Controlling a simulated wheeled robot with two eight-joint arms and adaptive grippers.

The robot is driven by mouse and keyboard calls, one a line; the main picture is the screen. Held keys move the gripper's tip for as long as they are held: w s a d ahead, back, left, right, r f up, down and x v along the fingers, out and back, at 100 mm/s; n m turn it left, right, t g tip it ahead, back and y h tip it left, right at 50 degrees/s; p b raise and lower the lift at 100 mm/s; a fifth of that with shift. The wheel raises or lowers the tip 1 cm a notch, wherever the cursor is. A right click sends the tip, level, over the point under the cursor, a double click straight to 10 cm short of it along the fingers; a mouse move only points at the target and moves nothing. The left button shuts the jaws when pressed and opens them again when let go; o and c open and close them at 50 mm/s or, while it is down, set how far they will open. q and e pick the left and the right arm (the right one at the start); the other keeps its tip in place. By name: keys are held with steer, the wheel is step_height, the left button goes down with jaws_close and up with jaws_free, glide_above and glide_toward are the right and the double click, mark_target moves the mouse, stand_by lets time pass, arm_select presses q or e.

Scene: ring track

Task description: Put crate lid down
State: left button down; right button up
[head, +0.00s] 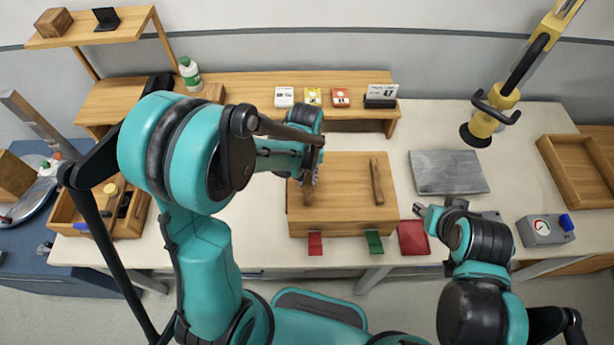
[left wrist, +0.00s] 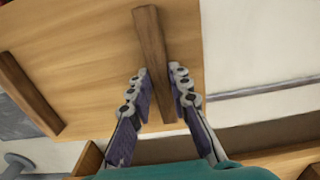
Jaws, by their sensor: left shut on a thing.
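The crate lid (head: 345,180) is a flat wooden board with two dark bars. It lies over the wooden crate (head: 342,226) in the middle of the table. My left gripper (head: 310,180) is shut on the left bar (head: 308,197). In the left wrist view the fingers (left wrist: 160,82) stand on both sides of this bar (left wrist: 150,38), and the other bar (left wrist: 28,92) is free. A strip of the crate shows past the lid's edge there; I cannot tell whether the lid touches the rim. My right gripper (head: 419,209) is small and apart from the lid.
A green block (head: 374,242), a red block (head: 315,243) and a red pad (head: 413,238) lie at the table's front edge. A low shelf (head: 235,92) stands behind; a yellow-black device (head: 492,118) is at the back right.

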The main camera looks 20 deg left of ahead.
arm_select(q)
steer(key=shift+f, duration=0.1)
steer(key=c, duration=1.4)
jaws_free()
